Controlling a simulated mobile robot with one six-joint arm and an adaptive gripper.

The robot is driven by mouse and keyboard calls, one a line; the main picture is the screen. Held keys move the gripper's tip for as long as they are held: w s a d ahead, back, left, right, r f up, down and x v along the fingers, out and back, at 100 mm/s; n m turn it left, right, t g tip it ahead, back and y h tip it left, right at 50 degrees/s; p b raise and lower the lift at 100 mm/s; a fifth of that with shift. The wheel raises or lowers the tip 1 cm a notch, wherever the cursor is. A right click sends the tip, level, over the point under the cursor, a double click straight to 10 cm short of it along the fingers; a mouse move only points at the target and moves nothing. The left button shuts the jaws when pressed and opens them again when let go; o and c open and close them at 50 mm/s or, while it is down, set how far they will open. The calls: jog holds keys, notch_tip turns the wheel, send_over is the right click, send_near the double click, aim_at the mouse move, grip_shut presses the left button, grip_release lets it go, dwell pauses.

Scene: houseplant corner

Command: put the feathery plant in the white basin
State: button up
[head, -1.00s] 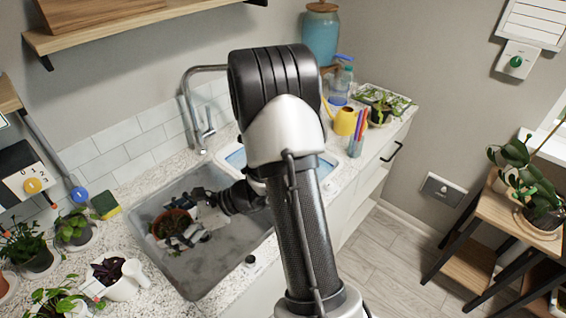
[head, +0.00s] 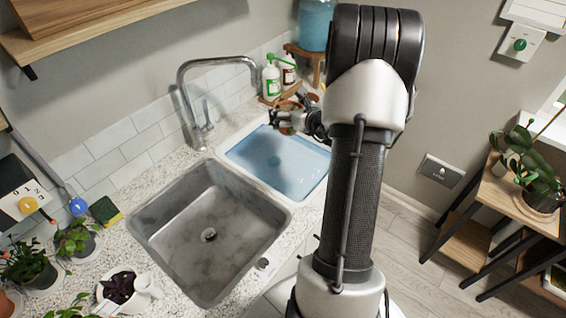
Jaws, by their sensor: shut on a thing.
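The white basin (head: 229,148) is sunk in the counter to the right of the steel sink and holds clear blue water. My gripper (head: 297,118) is at the basin's far side, seen small and partly behind my own arm. It is shut on the feathery plant (head: 288,107), whose terracotta pot shows only in part. The plant appears to be held up above the basin's far edge; its exact height over the water is hard to tell. The leaves are dark and too small to make out clearly.
The steel sink (head: 165,225) is empty. A tall faucet (head: 190,100) arches behind it. Soap bottles (head: 271,80) stand just behind the basin, close to my gripper. A sponge (head: 105,210) and potted plants (head: 75,238) line the left counter. The basin's water surface looks clear.

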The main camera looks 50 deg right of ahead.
notch_tip(320, 180, down, 20)
jog(key=b, duration=0.5)
jog(key=shift+r, duration=0.25)
jog(key=shift+w+f+b, duration=0.1)
jog(key=shift+f+b, duration=0.1)
jog(key=shift+b, duration=0.2)
jog(key=o, duration=1.4)
jog(key=shift+r+p, duration=0.2)
jog(key=shift+p, duration=0.1)
jog(key=p+v, duration=0.2)
jog(key=v, duration=1)
